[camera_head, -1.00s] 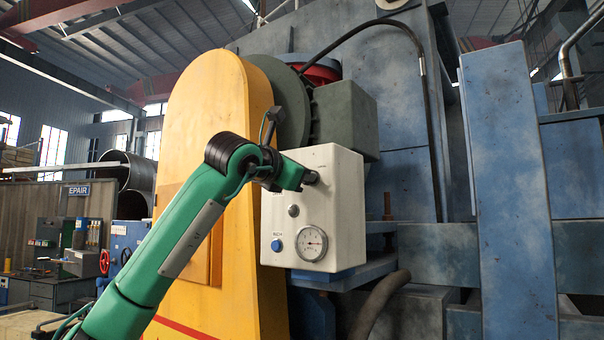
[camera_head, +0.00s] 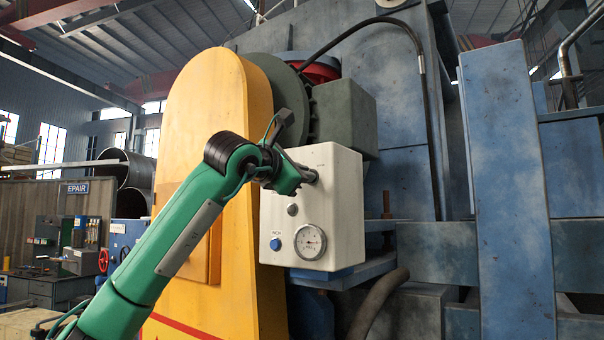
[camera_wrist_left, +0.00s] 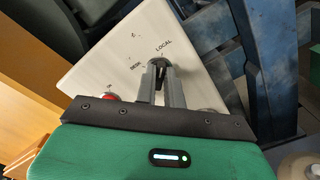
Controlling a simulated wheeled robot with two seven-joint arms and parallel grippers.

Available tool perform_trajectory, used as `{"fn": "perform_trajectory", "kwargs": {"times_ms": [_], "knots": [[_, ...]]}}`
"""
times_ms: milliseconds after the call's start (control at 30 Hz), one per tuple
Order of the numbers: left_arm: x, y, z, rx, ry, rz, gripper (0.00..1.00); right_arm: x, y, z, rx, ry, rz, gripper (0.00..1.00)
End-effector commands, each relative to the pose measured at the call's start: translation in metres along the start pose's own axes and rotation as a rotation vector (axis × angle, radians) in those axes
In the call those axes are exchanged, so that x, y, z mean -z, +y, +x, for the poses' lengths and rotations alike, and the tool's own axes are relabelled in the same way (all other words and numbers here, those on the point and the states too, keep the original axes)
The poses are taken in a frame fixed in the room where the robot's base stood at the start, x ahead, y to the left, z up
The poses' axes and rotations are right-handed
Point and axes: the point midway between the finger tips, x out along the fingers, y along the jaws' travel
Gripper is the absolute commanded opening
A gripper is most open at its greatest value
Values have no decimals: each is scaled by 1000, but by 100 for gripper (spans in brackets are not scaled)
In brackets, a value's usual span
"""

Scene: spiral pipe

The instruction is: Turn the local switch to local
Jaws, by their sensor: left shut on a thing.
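The white control box (camera_head: 335,215) hangs on the machine, in the middle of the head view. In the left wrist view its face (camera_wrist_left: 105,62) looks tilted and carries the labels DESK and LOCAL. My left gripper (camera_head: 308,176) reaches the upper part of the box face. In the left wrist view my left gripper (camera_wrist_left: 161,72) is shut on the local switch (camera_wrist_left: 160,70), just below the two labels. The fingers hide most of the knob, so I cannot tell exactly which label it points at. My right gripper is not in view.
A round gauge (camera_head: 311,242), a blue button (camera_head: 275,244) and a small grey knob (camera_head: 292,209) sit lower on the box. A red button (camera_wrist_left: 108,97) shows beside the fingers. The yellow housing (camera_head: 210,110) stands left, a blue beam (camera_head: 510,190) right.

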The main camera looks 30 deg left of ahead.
Motion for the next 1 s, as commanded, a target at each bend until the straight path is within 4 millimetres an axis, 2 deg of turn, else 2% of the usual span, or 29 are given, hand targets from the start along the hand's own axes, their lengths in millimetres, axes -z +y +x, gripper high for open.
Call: {"fn": "perform_trajectory", "kwargs": {"times_ms": [67,100,167,200,467,567,667,1000], "knots": [[0,0,0,0,0,2,0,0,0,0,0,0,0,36],[0,0,0,0,0,1,18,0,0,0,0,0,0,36],[0,0,0,0,0,1,30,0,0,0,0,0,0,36],[0,0,0,0,0,1,32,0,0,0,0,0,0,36],[0,0,-1,0,0,0,32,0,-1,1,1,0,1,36],[1,-1,-7,-1,0,0,32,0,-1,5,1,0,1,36],[2,-2,-21,-2,-2,0,32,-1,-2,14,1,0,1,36],[2,-3,-98,-2,-2,1,32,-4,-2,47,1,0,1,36]]}}
